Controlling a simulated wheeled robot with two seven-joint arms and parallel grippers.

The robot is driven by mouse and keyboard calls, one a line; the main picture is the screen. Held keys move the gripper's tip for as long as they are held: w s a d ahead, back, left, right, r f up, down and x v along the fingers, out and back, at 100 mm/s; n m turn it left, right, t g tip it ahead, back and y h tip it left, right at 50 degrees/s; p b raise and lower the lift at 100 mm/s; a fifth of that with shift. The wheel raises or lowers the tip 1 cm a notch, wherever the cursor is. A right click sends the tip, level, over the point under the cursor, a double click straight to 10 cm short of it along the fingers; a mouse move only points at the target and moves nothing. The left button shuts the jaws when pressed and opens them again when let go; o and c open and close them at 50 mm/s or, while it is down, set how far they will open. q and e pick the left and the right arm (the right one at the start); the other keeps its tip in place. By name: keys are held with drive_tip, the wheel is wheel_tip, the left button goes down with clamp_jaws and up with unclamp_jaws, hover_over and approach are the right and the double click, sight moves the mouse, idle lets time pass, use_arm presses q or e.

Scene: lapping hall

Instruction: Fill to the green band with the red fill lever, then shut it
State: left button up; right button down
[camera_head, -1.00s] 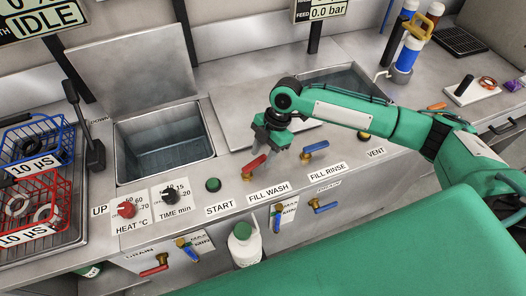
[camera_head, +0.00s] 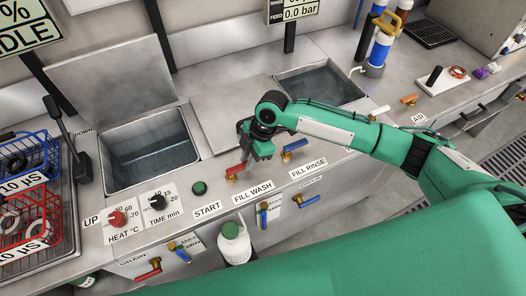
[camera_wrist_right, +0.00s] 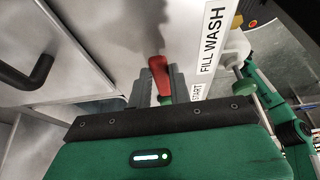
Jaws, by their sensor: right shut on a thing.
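The red fill lever (camera_head: 235,169) stands on the counter above the FILL WASH label (camera_head: 253,192). My right gripper (camera_head: 243,158) comes down over it from above and is shut on it. In the right wrist view the red lever grip (camera_wrist_right: 159,72) shows between the two grey fingers (camera_wrist_right: 159,88). The open wash tank (camera_head: 150,152) is left of the gripper, with grey-blue walls; I cannot make out its water level. I cannot make out a green band. My left gripper is not in view.
A blue lever (camera_head: 294,147) stands just right, by the FILL RINSE label (camera_head: 309,167). The green START button (camera_head: 199,187) and red heat knob (camera_head: 117,218) are left. Blue (camera_head: 38,152) and red (camera_head: 40,205) baskets stand at far left. A white bottle (camera_head: 234,243) is in front below.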

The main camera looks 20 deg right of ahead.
idle(0.3)
drive_tip(key=c, duration=1.3)
unclamp_jaws()
drive_tip(key=shift+s, duration=0.1)
drive_tip(key=b+v, duration=0.2)
drive_tip(key=v, duration=1.1)
drive_tip(key=shift+s+d+r, duration=0.1)
drive_tip(key=shift+d+r, duration=0.05)
drive_tip(key=shift+r, duration=0.25)
drive_tip(key=shift+f, duration=0.1)
